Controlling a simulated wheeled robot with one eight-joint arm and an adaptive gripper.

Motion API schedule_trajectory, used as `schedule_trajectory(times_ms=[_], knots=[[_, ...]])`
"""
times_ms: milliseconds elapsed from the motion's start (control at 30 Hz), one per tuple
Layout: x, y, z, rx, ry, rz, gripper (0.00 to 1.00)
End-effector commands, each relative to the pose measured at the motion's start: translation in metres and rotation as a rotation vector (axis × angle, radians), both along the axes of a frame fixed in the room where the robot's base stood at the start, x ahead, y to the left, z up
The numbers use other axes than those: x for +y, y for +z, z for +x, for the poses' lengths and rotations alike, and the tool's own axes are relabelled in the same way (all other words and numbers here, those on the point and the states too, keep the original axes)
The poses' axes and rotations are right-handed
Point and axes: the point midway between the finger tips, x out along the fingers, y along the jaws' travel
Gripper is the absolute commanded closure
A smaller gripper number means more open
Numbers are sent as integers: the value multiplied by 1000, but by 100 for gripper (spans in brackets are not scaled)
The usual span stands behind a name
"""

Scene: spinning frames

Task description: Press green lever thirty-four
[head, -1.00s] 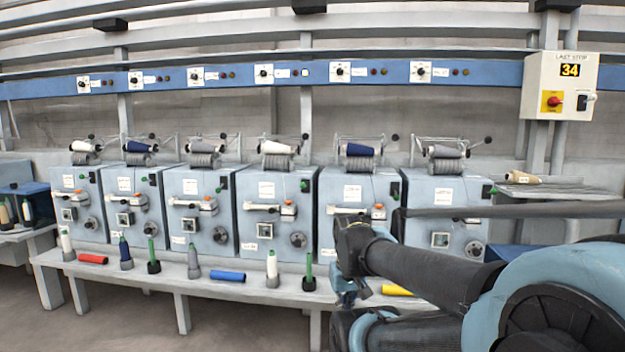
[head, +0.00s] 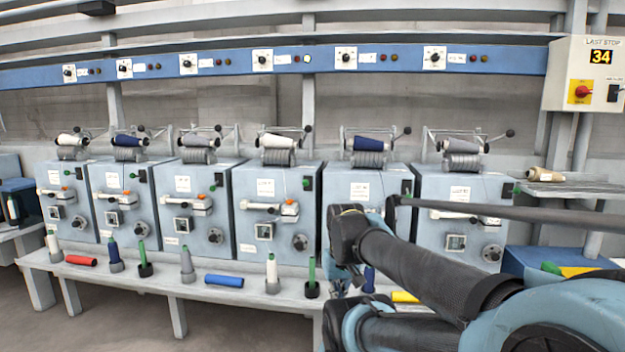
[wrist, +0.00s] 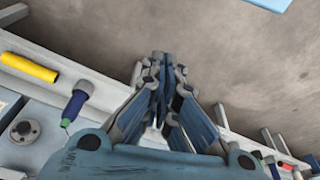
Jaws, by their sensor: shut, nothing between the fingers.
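Small green levers on black switch boxes sit at the upper right of the blue-grey winding machines in the head view. One green lever (head: 306,184) is on the fourth machine (head: 264,222), another (head: 517,188) on the rightmost machine (head: 465,218). The number labels on the machines are too small to read, so I cannot tell which lever is thirty-four. My gripper (wrist: 160,58) is shut and empty in the wrist view, its fingers together above the bench edge and floor.
A sign box (head: 585,75) at the right reads "LAST STOP 34" and has a red knob. The bench (head: 190,285) in front of the machines holds several bobbins, including a blue tube (head: 224,280). A yellow tube (wrist: 28,67) shows in the wrist view. The floor before the bench is clear.

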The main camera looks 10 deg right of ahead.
Motion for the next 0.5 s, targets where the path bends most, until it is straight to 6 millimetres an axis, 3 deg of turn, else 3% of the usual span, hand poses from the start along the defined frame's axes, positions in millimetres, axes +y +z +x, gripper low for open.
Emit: schedule_trajectory(times_ms=[167, 500], knots=[[4, 38, 27, 0, -139, 59, 100], [7, 158, 130, 26, -637, 282, 100]])
